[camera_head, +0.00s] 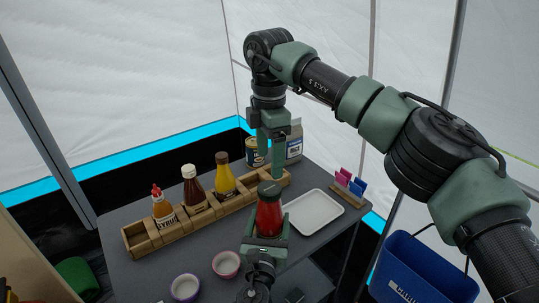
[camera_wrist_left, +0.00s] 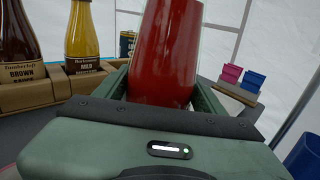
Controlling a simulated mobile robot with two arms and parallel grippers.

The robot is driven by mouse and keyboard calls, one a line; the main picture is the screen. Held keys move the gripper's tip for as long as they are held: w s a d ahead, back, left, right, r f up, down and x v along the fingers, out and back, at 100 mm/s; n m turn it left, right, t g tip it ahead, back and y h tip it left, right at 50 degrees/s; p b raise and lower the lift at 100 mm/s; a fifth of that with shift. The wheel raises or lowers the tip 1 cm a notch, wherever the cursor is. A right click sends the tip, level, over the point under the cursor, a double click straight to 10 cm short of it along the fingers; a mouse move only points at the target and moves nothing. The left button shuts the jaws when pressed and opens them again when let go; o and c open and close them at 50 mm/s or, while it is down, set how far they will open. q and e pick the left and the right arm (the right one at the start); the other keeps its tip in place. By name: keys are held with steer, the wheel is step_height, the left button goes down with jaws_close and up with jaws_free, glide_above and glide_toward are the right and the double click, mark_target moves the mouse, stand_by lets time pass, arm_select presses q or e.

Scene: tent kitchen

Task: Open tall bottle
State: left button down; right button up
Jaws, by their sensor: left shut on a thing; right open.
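The tall red bottle (camera_head: 268,214) stands upright with a dark top (camera_head: 269,188) at the front of the table. My left gripper (camera_head: 265,238) is shut around its lower body from the near side. In the left wrist view the bottle (camera_wrist_left: 165,50) rises between the fingers of my left gripper (camera_wrist_left: 163,92), and its top is out of that picture. My right gripper (camera_head: 271,166) points down just above the bottle's top, open. I cannot tell whether its fingertips touch the top.
A wooden rack (camera_head: 178,232) holds an orange bottle (camera_head: 163,208), a brown sauce bottle (camera_head: 193,187) and a mustard bottle (camera_head: 224,174). A white tray (camera_head: 313,212) lies right of the red bottle. Two small bowls (camera_head: 226,264) (camera_head: 185,287) stand front left. A packet holder (camera_head: 349,188) stands at right.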

mark_target(269, 188)
steer(key=m, duration=0.5)
steer(key=shift+f+m, duration=0.1)
steer(key=shift+m, duration=0.3)
steer(key=shift+f, duration=3.9)
